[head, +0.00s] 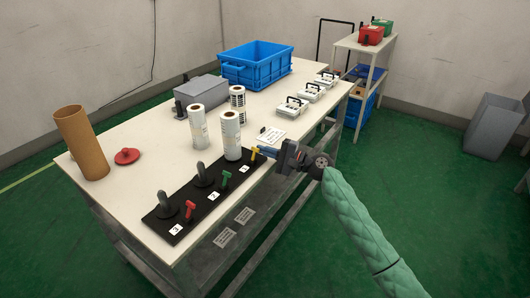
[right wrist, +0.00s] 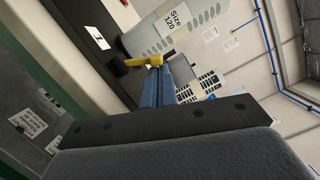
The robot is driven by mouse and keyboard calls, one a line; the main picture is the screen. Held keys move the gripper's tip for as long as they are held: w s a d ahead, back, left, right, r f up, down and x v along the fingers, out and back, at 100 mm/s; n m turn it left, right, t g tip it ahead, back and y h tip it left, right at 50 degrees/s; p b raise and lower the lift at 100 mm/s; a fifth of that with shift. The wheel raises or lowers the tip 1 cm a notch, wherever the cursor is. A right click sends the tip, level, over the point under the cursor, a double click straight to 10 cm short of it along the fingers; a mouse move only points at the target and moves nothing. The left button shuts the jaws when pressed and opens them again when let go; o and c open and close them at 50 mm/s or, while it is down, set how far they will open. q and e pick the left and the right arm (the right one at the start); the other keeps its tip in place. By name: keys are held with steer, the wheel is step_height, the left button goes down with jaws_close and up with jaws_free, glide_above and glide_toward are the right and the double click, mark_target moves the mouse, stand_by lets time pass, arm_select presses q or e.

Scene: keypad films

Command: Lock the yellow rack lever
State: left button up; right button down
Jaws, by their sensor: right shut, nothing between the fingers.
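The yellow lever (head: 255,153) stands at the far right end of the black rack (head: 184,223), beside a white film roll (head: 232,138) standing on that end. In the right wrist view the yellow lever (right wrist: 145,61) lies across the tips of my blue fingers, with its arm pointing left; the roll (right wrist: 188,22) behind it reads "Size 120". My right gripper (head: 266,151) is shut and empty, its tips right at the lever. I cannot tell whether they touch it. My left gripper is out of view.
A red lever (head: 190,209) and a green lever (head: 225,178) stand on the same rack, beside bare dark pegs. More rolls (head: 198,127), a brown tube (head: 82,143), a red cap (head: 127,156), a blue crate (head: 245,74) and white keypads (head: 312,92) are on the table.

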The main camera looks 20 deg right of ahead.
steer(key=n, duration=0.1)
steer(key=n+b, duration=0.1)
steer(key=shift+s+a+r+n+g, duration=0.25)
steer(key=shift+a+r+n+g, duration=0.1)
steer(key=shift+r+n+g, duration=0.05)
steer(key=shift+s+a+r+n+h+b, duration=0.25)
steer(key=shift+n+h+b, duration=0.15)
steer(key=shift+n, duration=0.5)
steer(key=shift+s+a+r+n+g, duration=0.15)
steer(key=shift+a+n, duration=0.05)
steer(key=shift+n, duration=0.4)
steer(key=shift+s+a+r+n+g, duration=0.1)
steer(key=shift+a+r+n+g, duration=0.1)
steer(key=shift+n, duration=0.4)
steer(key=shift+s+a+n+h, duration=0.3)
steer(key=shift+n+h, duration=0.2)
steer(key=shift+n, duration=0.3)
steer(key=shift+w, duration=0.1)
steer(key=shift+d, duration=0.1)
